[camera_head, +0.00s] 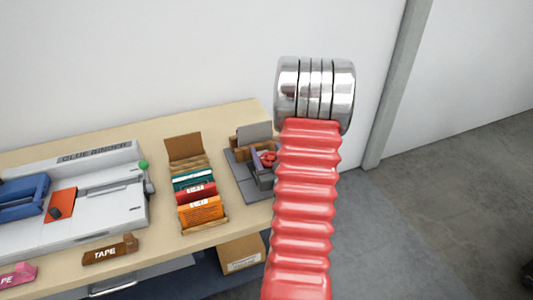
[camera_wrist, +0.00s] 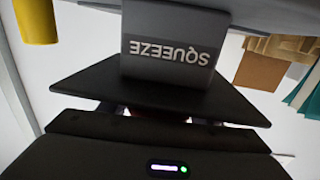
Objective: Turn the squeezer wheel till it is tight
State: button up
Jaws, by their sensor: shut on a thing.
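The squeezer (camera_head: 240,178) is a grey press on the bench with an upright back plate, partly hidden behind my red ribbed arm. Its red wheel (camera_head: 266,158) shows just left of the arm. In the wrist view, a grey block marked SQUEEZE (camera_wrist: 168,55) appears upside down, right in front of my gripper (camera_wrist: 160,90). My black gripper is shut at the squeezer; only slivers of red show past its dark parts, so most of the wheel and the grip on it are hidden. How tight the wheel is cannot be seen.
A rack of colored books (camera_head: 196,190) stands left of the squeezer. Further left is a white glue binder (camera_head: 100,215) with a green knob. A TAPE box (camera_head: 110,250) lies at the bench front. A cardboard box (camera_head: 241,256) sits below. Floor at right is clear.

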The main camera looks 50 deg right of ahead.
aim_at(266, 167)
jog(key=shift+s+d+m+g+h, duration=0.15)
jog(key=shift+m+g+h, duration=0.6)
jog(key=shift+g, duration=0.1)
jog(key=shift+s+d+m+g+h, duration=0.15)
jog(key=shift+s+m+g+h, duration=0.05)
jog(key=shift+m+g+h, duration=0.55)
jog(key=shift+s+d+m+g+h, duration=0.15)
jog(key=shift+m+g+h, duration=0.55)
jog(key=shift+g+h, duration=0.15)
jog(key=shift+s+d+m+g+h, duration=0.15)
jog(key=shift+m+g+h, duration=0.25)
jog(key=shift+m+g, duration=0.4)
jog(key=shift+s+d+m+g+h, duration=0.1)
jog(key=shift+s+m+g+h, duration=0.3)
jog(key=shift+g, duration=0.65)
jog(key=shift+s+d+m+g+h, duration=0.1)
jog(key=shift+m+g+h, duration=0.25)
jog(key=shift+m+g, duration=0.45)
jog(key=shift+s+g, duration=0.1)
jog(key=shift+g, duration=0.2)
jog(key=o, duration=1)
jog(key=shift+o, duration=0.2)
jog(key=shift+a, duration=0.1)
jog(key=shift+v, duration=3.7)
jog(key=shift+f, duration=0.1)
